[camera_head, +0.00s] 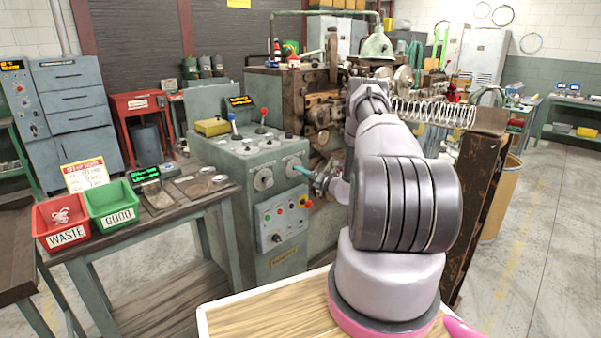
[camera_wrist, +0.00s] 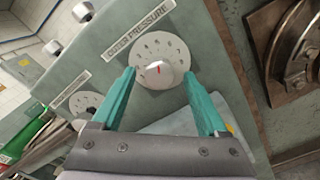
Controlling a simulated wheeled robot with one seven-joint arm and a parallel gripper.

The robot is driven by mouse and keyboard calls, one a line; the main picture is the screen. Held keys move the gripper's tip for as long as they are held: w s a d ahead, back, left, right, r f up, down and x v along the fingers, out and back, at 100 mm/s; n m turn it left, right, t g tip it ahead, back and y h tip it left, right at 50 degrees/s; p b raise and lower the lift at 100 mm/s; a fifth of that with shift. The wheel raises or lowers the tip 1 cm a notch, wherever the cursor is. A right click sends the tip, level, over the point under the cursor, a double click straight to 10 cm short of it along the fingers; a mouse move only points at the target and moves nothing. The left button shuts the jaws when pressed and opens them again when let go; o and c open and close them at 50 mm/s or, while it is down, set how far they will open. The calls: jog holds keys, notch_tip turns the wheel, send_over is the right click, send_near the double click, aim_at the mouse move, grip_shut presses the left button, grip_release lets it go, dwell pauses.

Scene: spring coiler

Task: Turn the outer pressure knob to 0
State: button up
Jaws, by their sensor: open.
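The outer pressure knob (camera_wrist: 158,73) is a small pale knob with a red pointer mark, set on a round grey dial plate (camera_wrist: 152,48) with numbers too small to read. The label plate (camera_wrist: 138,28) above it reads OUTER PRESSURE. In the wrist view the pointer is roughly upright in the picture. My gripper (camera_wrist: 159,72) has teal fingers, open, one on each side of the knob; I cannot tell whether they touch it.
A second dial (camera_head: 263,180) sits to the left on the same panel. A lower panel (camera_head: 282,222) carries coloured buttons. Levers (camera_head: 263,118) stand on the cabinet top. WASTE (camera_head: 62,218) and GOOD (camera_head: 112,205) bins stand on the left table.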

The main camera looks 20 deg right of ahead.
jog(key=shift+x, duration=1.2)
grip_shut()
